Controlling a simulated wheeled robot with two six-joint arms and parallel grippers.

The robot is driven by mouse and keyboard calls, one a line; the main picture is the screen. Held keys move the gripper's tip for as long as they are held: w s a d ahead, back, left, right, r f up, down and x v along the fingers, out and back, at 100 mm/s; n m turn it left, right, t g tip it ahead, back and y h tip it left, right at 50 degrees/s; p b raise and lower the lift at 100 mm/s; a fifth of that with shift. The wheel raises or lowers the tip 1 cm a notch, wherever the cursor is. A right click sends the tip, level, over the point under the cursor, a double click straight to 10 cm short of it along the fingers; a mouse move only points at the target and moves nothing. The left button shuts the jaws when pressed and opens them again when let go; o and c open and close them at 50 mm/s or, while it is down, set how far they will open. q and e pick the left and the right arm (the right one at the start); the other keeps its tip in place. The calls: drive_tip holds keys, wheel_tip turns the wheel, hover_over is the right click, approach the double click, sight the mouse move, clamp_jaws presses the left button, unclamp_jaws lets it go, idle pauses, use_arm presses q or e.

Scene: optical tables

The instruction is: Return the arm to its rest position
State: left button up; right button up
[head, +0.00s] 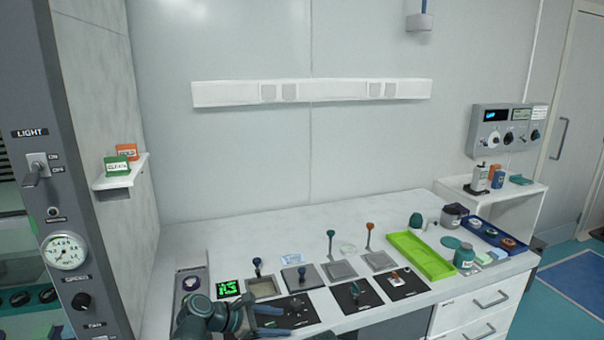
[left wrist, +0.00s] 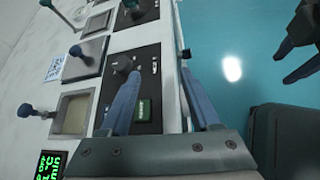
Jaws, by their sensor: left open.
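My left gripper (head: 277,320) is low in the head view, at the front edge of the panel counter (head: 190,250). In the left wrist view its two blue fingers (left wrist: 160,74) are apart with nothing between them. The other finger is over the counter's edge. Part of my right gripper (left wrist: 298,52) shows at the upper right of the left wrist view, with its dark fingers apart and empty, over the floor.
Several levers and knobs stand up from the counter, among them an orange-topped lever (head: 369,233) and a blue-topped lever (head: 256,266). A green tray (head: 420,254) and small containers are at the right. A tall control cabinet (head: 70,190) stands at the left. The floor (left wrist: 240,30) beside the counter is clear.

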use_arm(q)
drive_tip(key=s+d+f+m+g+y+p, duration=0.2)
drive_tip(key=s+m+y, duration=0.1)
drive_tip(key=s+m, duration=0.35)
drive_tip(key=s+d+f+m+g+y+p, duration=0.2)
drive_tip(key=s+f+m+g, duration=0.1)
drive_tip(key=s+m, duration=0.3)
drive_tip(key=s+a+m+y+p, duration=0.2)
drive_tip(key=s+m+y, duration=0.3)
drive_tip(key=m, duration=0.7)
drive_tip(key=shift+s+a+r+g+y, duration=0.2)
drive_tip(key=shift+a+r+g+y, duration=0.25)
drive_tip(key=shift+a+y, duration=0.45)
